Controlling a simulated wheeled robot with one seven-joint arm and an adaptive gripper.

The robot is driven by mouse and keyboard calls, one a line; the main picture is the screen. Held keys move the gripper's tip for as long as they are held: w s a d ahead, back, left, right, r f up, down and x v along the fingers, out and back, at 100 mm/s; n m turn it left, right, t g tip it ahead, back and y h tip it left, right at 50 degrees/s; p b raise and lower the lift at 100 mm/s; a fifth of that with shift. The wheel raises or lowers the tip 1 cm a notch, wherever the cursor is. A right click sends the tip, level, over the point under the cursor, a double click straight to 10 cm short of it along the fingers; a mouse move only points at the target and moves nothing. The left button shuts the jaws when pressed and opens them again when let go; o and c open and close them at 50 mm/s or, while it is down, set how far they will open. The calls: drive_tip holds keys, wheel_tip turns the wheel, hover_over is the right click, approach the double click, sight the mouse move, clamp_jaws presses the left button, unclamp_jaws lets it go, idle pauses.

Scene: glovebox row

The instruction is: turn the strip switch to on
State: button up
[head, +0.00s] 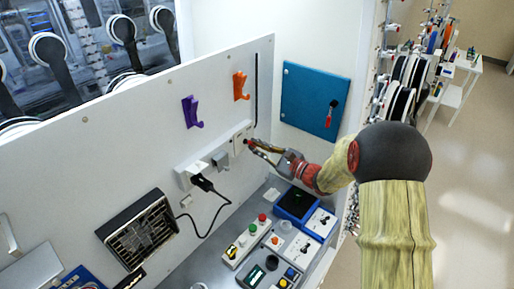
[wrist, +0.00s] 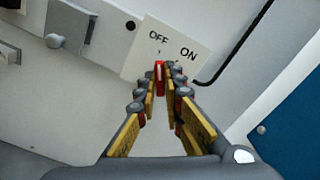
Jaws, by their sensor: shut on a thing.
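The strip switch is a white plate (wrist: 203,72) marked OFF and ON, with a red lever (wrist: 160,72). In the wrist view the lever stands below the word OFF, and ON is up and to the right. In the head view the white plate (head: 239,134) is on the pale panel, below the orange hook. My gripper (head: 249,144) reaches it from the right. In the wrist view my gripper (wrist: 164,80) has its fingers closed around the red lever. The lever's base is partly hidden by the fingers.
A grey box (head: 221,160) and a white socket with a black plug (head: 202,182) sit left of the switch. An orange hook (head: 240,86) and purple hook (head: 192,112) hang above. A blue panel (head: 310,99) is at right; button boxes (head: 244,242) stand below.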

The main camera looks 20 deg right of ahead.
drive_tip(key=shift+m, duration=0.3)
clamp_jaws()
drive_tip(key=shift+d+m+p, duration=0.1)
drive_tip(key=shift+m+p, duration=0.45)
drive_tip(key=shift+m, duration=1.95)
drive_tip(key=o, duration=0.6)
unclamp_jaws()
drive_tip(key=shift+o, duration=0.2)
drive_tip(key=v, duration=1.2)
